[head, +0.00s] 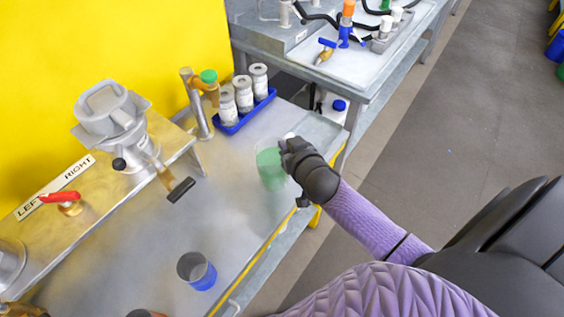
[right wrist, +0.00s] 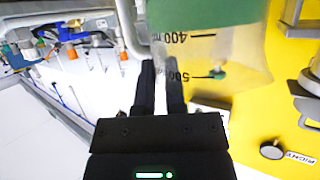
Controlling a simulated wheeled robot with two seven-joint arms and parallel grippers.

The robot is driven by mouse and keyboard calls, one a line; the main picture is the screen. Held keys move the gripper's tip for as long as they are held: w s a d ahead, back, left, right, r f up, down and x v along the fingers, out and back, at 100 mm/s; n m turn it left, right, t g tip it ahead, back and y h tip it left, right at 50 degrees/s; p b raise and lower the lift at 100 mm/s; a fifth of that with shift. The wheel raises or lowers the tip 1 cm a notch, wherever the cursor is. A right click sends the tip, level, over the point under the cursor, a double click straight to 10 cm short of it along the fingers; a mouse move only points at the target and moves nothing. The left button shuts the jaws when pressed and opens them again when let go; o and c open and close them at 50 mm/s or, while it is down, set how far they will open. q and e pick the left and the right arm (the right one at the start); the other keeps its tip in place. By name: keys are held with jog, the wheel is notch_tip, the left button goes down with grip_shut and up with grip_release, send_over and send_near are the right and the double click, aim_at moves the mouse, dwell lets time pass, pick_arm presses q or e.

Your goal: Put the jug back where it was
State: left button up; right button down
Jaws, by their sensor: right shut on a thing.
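The jug (head: 271,168) is clear with green contents in its lower part. My right gripper (head: 290,148) is shut on it at its right side, over the right part of the grey bench near the front edge. Whether its base touches the bench I cannot tell. In the right wrist view the jug (right wrist: 215,72) fills the top middle, with 400 and 500 ml marks and green showing. The right gripper's two fingers (right wrist: 160,85) are close together beside it; the exact grip spot is unclear. My left gripper is not in view.
A blue tray (head: 232,129) with several white-labelled jars stands behind the jug. A metal shelf (head: 105,205) with a red-handled valve (head: 65,199) and a black-handled lever (head: 181,189) is left. Mid-bench is clear.

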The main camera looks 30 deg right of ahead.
notch_tip(320, 180, down, 5)
jog(key=shift+r+b, duration=0.15)
jog(key=shift+b, duration=0.95)
jog(key=shift+r, duration=0.1)
jog(key=c, duration=0.7)
grip_release()
jog(key=shift+r, duration=0.1)
